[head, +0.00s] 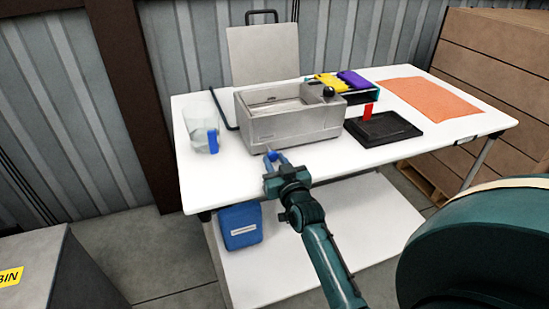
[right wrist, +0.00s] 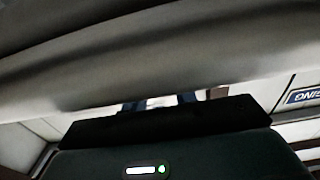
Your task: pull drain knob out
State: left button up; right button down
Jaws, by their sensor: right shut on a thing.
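The grey metal bath (head: 300,125) stands on the white table, with a black knob (head: 329,92) on its top right corner. My right gripper (head: 276,158) is at the lower front wall of the bath, left of the middle, its blue fingers pointing at the wall. It is shut on the drain knob, which is mostly hidden between the fingers. In the right wrist view the fingers (right wrist: 160,102) show only as a narrow strip under a large, blurred grey surface. My left gripper is not in view.
On the white table (head: 220,180), a clear jug (head: 202,135) with a blue handle stands left of the bath. A black tray (head: 383,131) with a red item (head: 368,111) and an orange mat (head: 432,97) lie right. A blue container (head: 240,226) sits below.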

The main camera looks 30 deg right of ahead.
jog(key=shift+s+a+r, duration=0.1)
jog(key=shift+s+a, duration=0.05)
jog(key=shift+s, duration=0.4)
jog(key=c, duration=1.1)
grip_release()
jog(key=shift+w, duration=0.1)
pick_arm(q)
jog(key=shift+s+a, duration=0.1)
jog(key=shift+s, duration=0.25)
